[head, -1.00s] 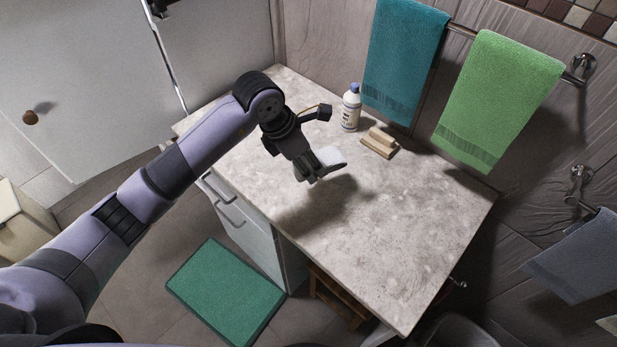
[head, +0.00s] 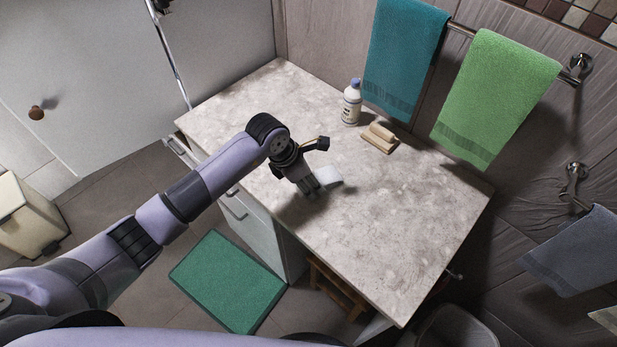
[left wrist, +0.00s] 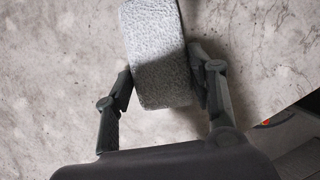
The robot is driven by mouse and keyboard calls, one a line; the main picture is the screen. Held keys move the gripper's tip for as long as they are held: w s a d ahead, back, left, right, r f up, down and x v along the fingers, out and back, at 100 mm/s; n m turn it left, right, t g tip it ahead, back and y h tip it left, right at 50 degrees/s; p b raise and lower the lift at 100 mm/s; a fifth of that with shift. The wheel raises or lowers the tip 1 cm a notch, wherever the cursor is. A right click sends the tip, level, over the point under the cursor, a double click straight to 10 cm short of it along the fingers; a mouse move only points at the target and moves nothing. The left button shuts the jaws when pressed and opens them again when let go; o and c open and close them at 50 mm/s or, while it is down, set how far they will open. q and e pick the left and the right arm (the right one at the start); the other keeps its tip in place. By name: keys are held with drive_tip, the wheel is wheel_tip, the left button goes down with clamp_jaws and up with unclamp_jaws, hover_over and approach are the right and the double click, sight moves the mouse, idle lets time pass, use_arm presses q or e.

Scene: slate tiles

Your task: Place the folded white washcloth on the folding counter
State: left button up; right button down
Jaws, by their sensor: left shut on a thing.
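The folded white washcloth (head: 331,177) is at the tips of my left gripper (head: 316,188), over the folding counter (head: 390,235). In the left wrist view the washcloth (left wrist: 158,55) stands between the two fingers of my left gripper (left wrist: 163,88), which are shut on its sides. The stone-topped counter (left wrist: 60,70) fills the background there. The washcloth is low over the counter top; I cannot tell whether it touches. My right gripper is not in view.
A white bottle (head: 351,103) and a beige block-like item (head: 379,138) stand at the counter's back edge. Teal (head: 405,60) and green (head: 495,95) towels hang behind. The right part of the counter is clear. A green mat (head: 228,280) lies on the floor.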

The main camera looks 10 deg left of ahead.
use_arm(q)
drive_tip(key=o, duration=1)
drive_tip(key=shift+r, duration=0.1)
drive_tip(key=shift+a+r, duration=0.1)
drive_tip(key=shift+r, duration=0.15)
drive_tip(key=b+v, duration=0.3)
drive_tip(key=v, duration=0.8)
drive_tip(key=shift+s+r, duration=0.1)
drive_tip(key=shift+r, duration=0.1)
